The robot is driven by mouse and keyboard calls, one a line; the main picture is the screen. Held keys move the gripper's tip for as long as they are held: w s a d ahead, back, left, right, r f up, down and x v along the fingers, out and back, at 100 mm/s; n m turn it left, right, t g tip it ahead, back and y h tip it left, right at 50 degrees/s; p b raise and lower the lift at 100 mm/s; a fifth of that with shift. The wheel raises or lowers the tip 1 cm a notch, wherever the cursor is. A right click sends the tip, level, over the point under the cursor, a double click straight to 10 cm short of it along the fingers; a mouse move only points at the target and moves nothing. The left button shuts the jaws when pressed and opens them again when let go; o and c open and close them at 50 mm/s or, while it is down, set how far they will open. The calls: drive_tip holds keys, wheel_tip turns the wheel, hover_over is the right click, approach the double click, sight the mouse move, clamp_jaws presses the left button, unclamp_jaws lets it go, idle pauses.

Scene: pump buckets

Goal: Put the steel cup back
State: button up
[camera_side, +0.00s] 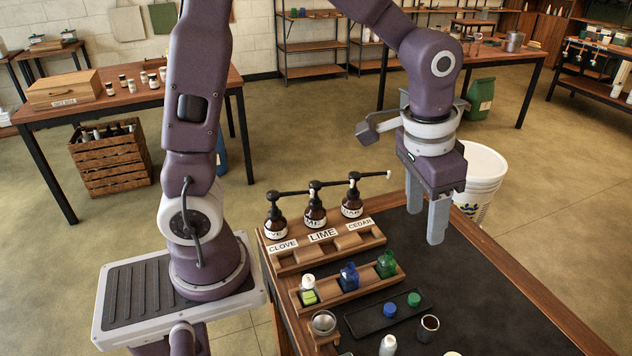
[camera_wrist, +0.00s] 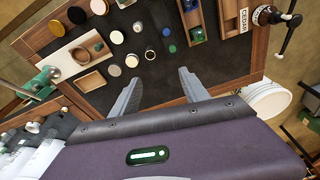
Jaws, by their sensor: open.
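A round steel vessel (camera_side: 323,322) sits at a small wooden stand (camera_side: 326,341) at the front left of the table in the side view. A small cup with a bright rim and dark inside (camera_side: 428,328) stands upright on the dark mat to its right. It also seems to show in the wrist view (camera_wrist: 150,56). I cannot tell for sure which of the two is the steel cup. My gripper (camera_side: 426,226) is open and empty, pointing down above the table's right part, apart from both. Its fingers (camera_wrist: 158,77) show in the wrist view with nothing between them.
A black tray (camera_side: 365,324) with blue and green caps lies between the two vessels. A wooden rack (camera_side: 372,289) holds small bottles. Pump bottles labelled CLOVE, LIME and CEDAR (camera_side: 315,214) stand behind, nozzles sticking out. A white bucket (camera_side: 485,165) stands beyond the table. The mat's right side is clear.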

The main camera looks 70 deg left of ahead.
drive_tip(key=s+a+r+n+t, duration=0.1)
drive_tip(key=s+r, duration=0.3)
drive_tip(key=s, duration=0.5)
drive_tip(key=s+a+r+n+t, duration=0.1)
drive_tip(key=s+a+r+t, duration=0.1)
drive_tip(key=s, duration=0.6)
drive_tip(key=shift+s+a+r+t, duration=0.35)
drive_tip(key=shift+a+r, duration=0.5)
drive_tip(key=shift+a, duration=0.35)
